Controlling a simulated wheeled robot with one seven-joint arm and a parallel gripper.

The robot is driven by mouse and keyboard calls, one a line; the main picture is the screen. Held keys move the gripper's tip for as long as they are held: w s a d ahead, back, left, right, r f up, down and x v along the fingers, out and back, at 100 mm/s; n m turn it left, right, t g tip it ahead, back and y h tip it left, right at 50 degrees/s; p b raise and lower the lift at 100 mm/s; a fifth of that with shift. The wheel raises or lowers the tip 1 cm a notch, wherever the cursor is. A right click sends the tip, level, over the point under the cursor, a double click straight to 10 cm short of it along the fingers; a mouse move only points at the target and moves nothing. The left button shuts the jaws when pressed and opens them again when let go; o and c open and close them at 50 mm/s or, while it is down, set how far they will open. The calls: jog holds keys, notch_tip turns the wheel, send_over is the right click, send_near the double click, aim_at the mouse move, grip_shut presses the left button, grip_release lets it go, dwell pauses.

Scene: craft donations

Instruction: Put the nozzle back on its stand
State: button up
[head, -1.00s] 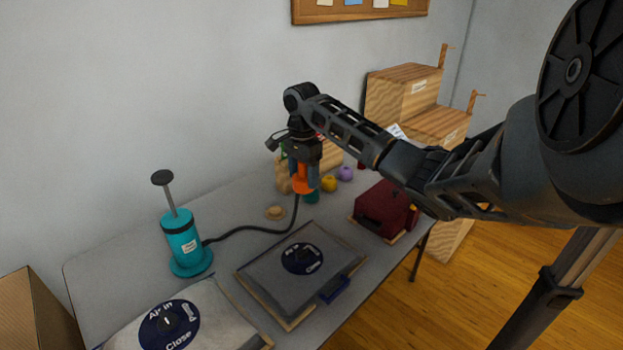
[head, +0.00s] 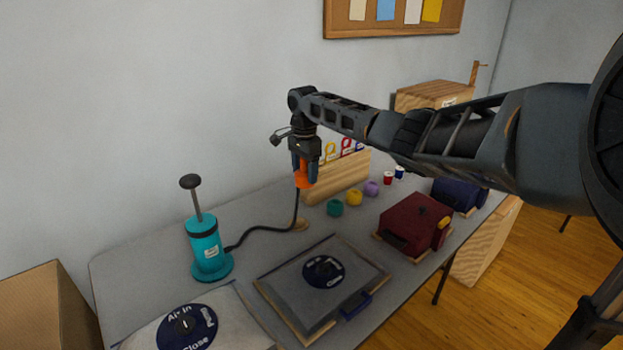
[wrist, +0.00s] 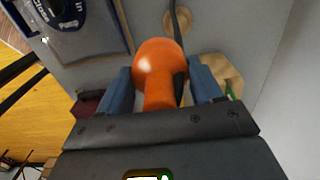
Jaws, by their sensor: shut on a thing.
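My gripper (head: 305,174) is shut on the orange nozzle (head: 303,178), which is held in the air above the table. In the wrist view the orange nozzle (wrist: 158,72) sits between my gripper's two blue-grey fingers (wrist: 160,88). A dark hose runs from the nozzle down to the teal hand pump (head: 207,248) at the left. The stand looks to be the small round tan piece (head: 299,225) on the table, below the nozzle and partly behind the hose. It also shows in the wrist view (wrist: 188,40), apart from the nozzle.
A grey flat bag with a dial (head: 355,260) lies in front, with a pale bag (head: 235,320) to its left.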

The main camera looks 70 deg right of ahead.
jog(key=shift+w+d+b, duration=1.1)
jog(key=shift+w+b, duration=0.7)
jog(key=shift+b, duration=1.3)
jog(key=b, duration=0.5)
send_over(298, 220)
notch_tip(298, 220, down, 13)
jog(key=shift+a+r, duration=0.1)
jog(key=shift+f+b, duration=0.65)
jog(key=shift+f, duration=0.55)
jog(key=shift+f+b, duration=0.95)
jog(key=shift+f, duration=0.4)
jog(key=o, duration=1.1)
jog(key=shift+r+p, duration=0.75)
jog(key=shift+r, duration=3.15)
